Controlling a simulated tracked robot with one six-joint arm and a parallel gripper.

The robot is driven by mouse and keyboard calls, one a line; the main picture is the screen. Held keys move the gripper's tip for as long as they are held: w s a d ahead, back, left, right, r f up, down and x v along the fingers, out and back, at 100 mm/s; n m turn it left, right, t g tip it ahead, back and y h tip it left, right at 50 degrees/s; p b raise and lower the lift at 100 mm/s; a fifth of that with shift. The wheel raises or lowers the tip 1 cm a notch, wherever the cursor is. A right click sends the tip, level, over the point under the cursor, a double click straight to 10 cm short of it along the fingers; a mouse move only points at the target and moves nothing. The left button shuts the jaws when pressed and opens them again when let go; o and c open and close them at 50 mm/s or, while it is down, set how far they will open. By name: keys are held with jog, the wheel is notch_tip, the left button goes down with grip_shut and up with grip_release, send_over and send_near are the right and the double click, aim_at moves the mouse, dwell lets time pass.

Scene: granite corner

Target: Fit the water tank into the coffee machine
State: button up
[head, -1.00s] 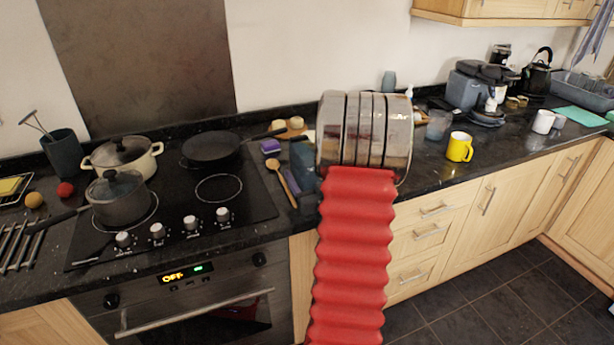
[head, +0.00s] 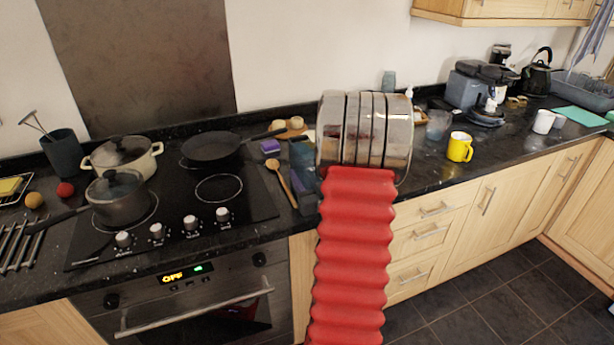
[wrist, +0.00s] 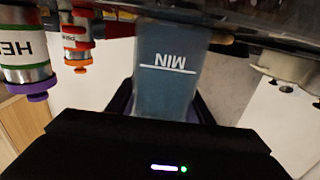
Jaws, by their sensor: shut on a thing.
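In the wrist view the water tank (wrist: 168,62) is a blue-grey translucent block with a white line and the word MIN, which reads upside down. My gripper (wrist: 164,98) is shut on it, with a dark finger at each side. The far end of the tank is hidden at the top edge. In the head view my own red arm hides the gripper; a small blue-grey shape shows above the metal rings, and I cannot tell if it is the tank. A grey and black appliance (head: 464,88) at the back right looks like the coffee machine.
Jars with purple (wrist: 37,97) and orange lids are close to the tank in the wrist view. A yellow mug (head: 459,147) and a white mug (head: 543,122) stand on the right counter. Pots and a frying pan (head: 211,147) are on the hob at left.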

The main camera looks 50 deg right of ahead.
aim_at(306, 145)
grip_shut()
jog(key=shift+r, duration=0.2)
jog(key=shift+r, duration=4.95)
